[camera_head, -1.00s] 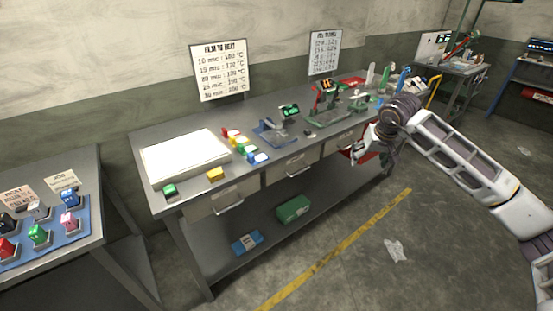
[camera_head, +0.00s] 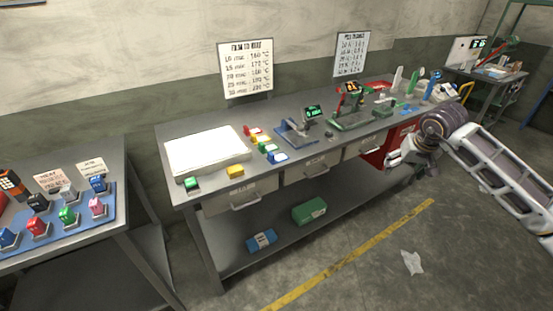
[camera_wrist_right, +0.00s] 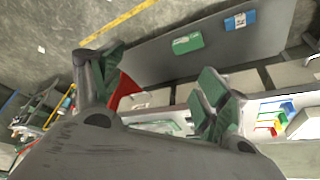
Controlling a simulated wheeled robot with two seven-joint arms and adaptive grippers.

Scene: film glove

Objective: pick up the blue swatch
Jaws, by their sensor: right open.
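The blue swatch (camera_head: 277,157) lies on the long grey workbench (camera_head: 330,107), at the front end of a short row with a red swatch (camera_head: 250,131), a yellow one and a green one. In the right wrist view the blue swatch (camera_wrist_right: 288,108) shows small at the right. My right gripper (camera_head: 394,160) is in front of the bench's right half, well apart from the swatches. In the wrist view its fingers (camera_wrist_right: 155,85) are spread, with nothing between them. My left gripper is not in view.
A white slab (camera_head: 207,150) lies left of the swatches, with a green block (camera_head: 192,184) and a yellow block (camera_head: 235,172) before it. Bench devices (camera_head: 295,130) stand to the right. A red drawer or cabinet (camera_head: 385,148) is close behind my right gripper. The floor in front is mostly clear.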

